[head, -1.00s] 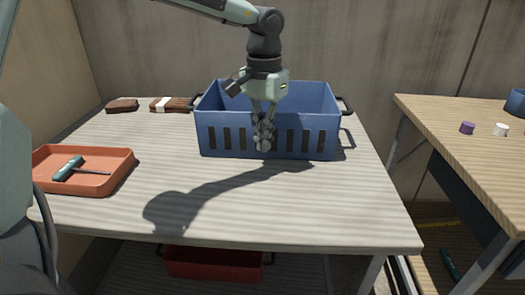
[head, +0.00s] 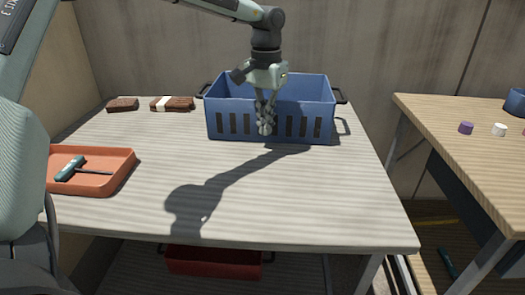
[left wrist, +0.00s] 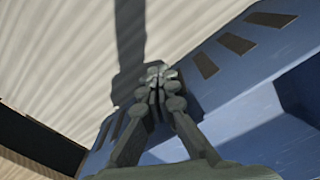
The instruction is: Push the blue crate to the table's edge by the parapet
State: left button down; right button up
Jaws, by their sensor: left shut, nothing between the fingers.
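The blue crate (head: 232,124) stands upright at the back of the table (head: 290,200), near the parapet wall (head: 370,50). It has a slotted front and a dark handle at each end. My left gripper (head: 265,130) is shut and empty, fingers pointing down at the crate's front wall. It hides part of the slots. In the left wrist view the shut fingers (left wrist: 158,85) are close against the crate's slotted wall (left wrist: 240,60); I cannot tell whether they touch it. My right gripper is not in view.
An orange tray (head: 112,184) with a teal-handled screwdriver (head: 70,168) lies at the left. Two brown blocks (head: 122,105) (head: 185,104) lie at the back left. A red bin (head: 212,264) is below. Another table (head: 455,125) stands right, past a gap. The front tabletop is clear.

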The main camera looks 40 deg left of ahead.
pick_arm(q)
jog(key=shift+w+a+p, duration=0.15)
jog(key=shift+w+a, duration=0.25)
jog(key=shift+w, duration=0.3)
jog(key=shift+w+a+p, duration=0.1)
jog(key=shift+w+a, duration=0.35)
jog(key=shift+w, duration=0.2)
jog(key=shift+w+a+p, duration=0.15)
jog(key=shift+w+a, duration=0.25)
jog(key=shift+w, duration=0.3)
jog(key=shift+s+d+r, duration=0.35)
jog(key=shift+s, duration=0.25)
jog(key=shift+s+d+r, duration=0.3)
jog(key=shift+s+d, duration=0.1)
jog(key=shift+s, duration=0.15)
jog(key=shift+s+d+r, duration=0.35)
jog(key=shift+s, duration=0.25)
jog(key=s+d+r+p, duration=0.1)
jog(key=s+r+p, duration=0.1)
jog(key=r, duration=0.4)
jog(key=s+d+r+p, duration=0.2)
jog(key=s+r+p, duration=0.1)
jog(key=r, duration=0.3)
jog(key=shift+p, duration=0.7)
jog(key=shift+s+d, duration=0.1)
jog(key=shift+d, duration=0.05)
